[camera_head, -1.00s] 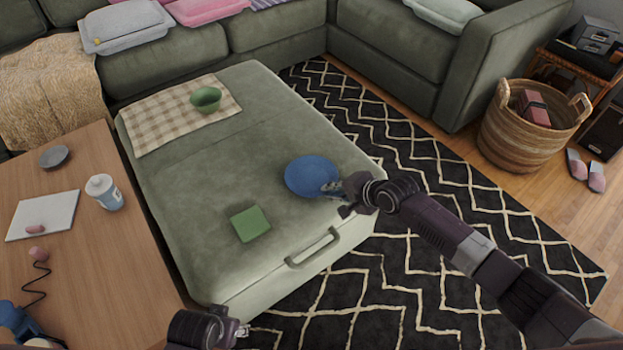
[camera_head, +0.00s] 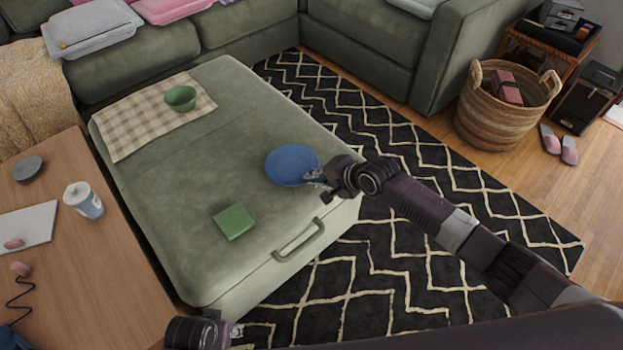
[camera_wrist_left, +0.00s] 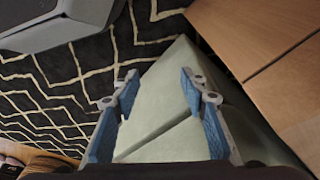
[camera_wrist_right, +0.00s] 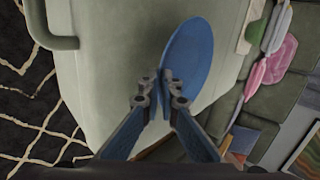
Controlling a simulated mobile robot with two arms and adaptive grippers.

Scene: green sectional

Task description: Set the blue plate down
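The blue plate (camera_head: 292,165) is over the front right part of the green ottoman top (camera_head: 165,190). My right gripper (camera_head: 318,180) is shut on the plate's near right rim. In the right wrist view, the plate (camera_wrist_right: 190,55) extends out from between the closed fingertips (camera_wrist_right: 163,85). I cannot tell whether the plate touches the ottoman or hangs just above it. My left gripper (camera_head: 236,332) is low in the head view, beside the ottoman's front corner. Its fingers (camera_wrist_left: 155,90) are apart and empty in the left wrist view.
A green square item (camera_head: 234,221) lies left of the plate. A green bowl (camera_head: 180,98) sits on a checked cloth (camera_head: 135,125) at the ottoman's far end. A wooden table (camera_head: 90,260) with a cup (camera_head: 84,201) stands left. A wicker basket (camera_head: 500,115) is right.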

